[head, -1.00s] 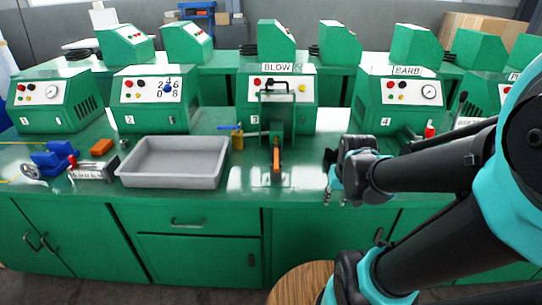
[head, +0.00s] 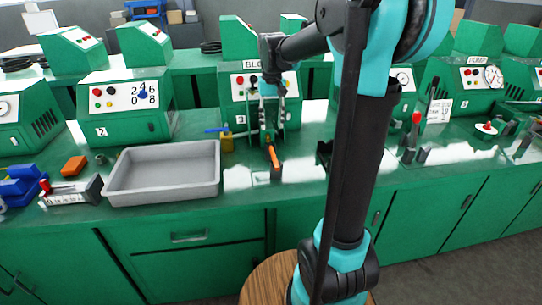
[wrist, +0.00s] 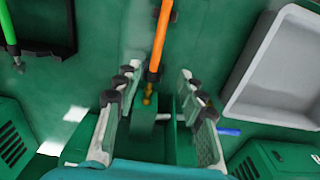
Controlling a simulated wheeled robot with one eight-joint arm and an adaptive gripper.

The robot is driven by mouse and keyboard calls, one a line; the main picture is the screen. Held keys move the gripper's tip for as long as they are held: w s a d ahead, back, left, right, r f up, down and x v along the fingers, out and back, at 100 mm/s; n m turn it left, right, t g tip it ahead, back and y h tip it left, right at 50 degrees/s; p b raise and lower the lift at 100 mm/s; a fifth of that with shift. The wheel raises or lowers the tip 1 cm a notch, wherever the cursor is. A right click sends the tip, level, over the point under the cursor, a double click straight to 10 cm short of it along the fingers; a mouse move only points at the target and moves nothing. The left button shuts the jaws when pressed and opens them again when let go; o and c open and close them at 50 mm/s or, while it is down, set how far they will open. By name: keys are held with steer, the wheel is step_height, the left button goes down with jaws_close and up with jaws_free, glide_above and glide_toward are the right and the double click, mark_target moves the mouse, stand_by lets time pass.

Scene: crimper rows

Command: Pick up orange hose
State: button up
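The orange hose (head: 273,158) sticks out toward me, low in front of the green machine marked 3 (head: 237,112). In the wrist view the orange hose (wrist: 159,42) runs from the top edge down to a brass-coloured end by a green block. My gripper (head: 272,98) points down in front of that machine, above and behind the hose's front part. In the wrist view my gripper (wrist: 156,85) has its two fingers wide apart, one on each side of the hose line, with nothing held. I cannot tell the height gap to the hose.
A grey tray (head: 163,193) stands left of the hose on the green bench; it also shows in the wrist view (wrist: 240,108). A brass valve with a blue handle (head: 226,138) is close on the left. A dark holder (head: 323,155) is to the right. Bare bench lies in front of the hose.

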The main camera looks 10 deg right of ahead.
mark_target(273, 153)
steer(key=f, duration=1.2)
steer(key=shift+d+f, duration=0.25)
steer(key=shift+c, duration=0.4)
jaws_close()
